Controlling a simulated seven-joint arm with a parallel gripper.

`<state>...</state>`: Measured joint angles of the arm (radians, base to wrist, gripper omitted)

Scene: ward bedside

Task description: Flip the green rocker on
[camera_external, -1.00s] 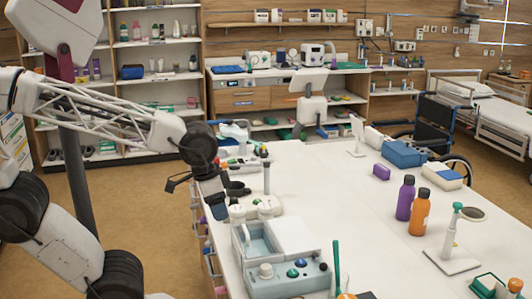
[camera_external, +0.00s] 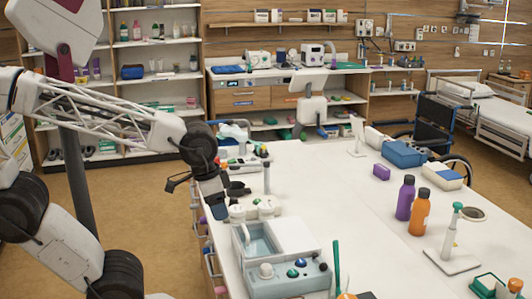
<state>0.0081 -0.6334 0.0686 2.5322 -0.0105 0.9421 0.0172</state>
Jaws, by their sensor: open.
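A grey-blue device (camera_external: 277,285) with an open basin stands at the near left of the white table. Its front panel carries a white knob (camera_external: 266,271), a green round control (camera_external: 292,273) and a blue control (camera_external: 300,262). At this size I cannot tell whether the green one is a rocker or how it is set. My gripper (camera_external: 196,196) hangs over the table's left edge, behind and left of the device, apart from its panel. It is open; I see nothing held between its dark fingers, though they are partly hard to make out.
White round-topped items (camera_external: 255,207) and an upright post (camera_external: 266,178) stand close right of my gripper. A purple bottle (camera_external: 405,198), an orange bottle (camera_external: 419,212) and a spray-like item on a plate (camera_external: 452,262) stand at the right. The table's middle is clear.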

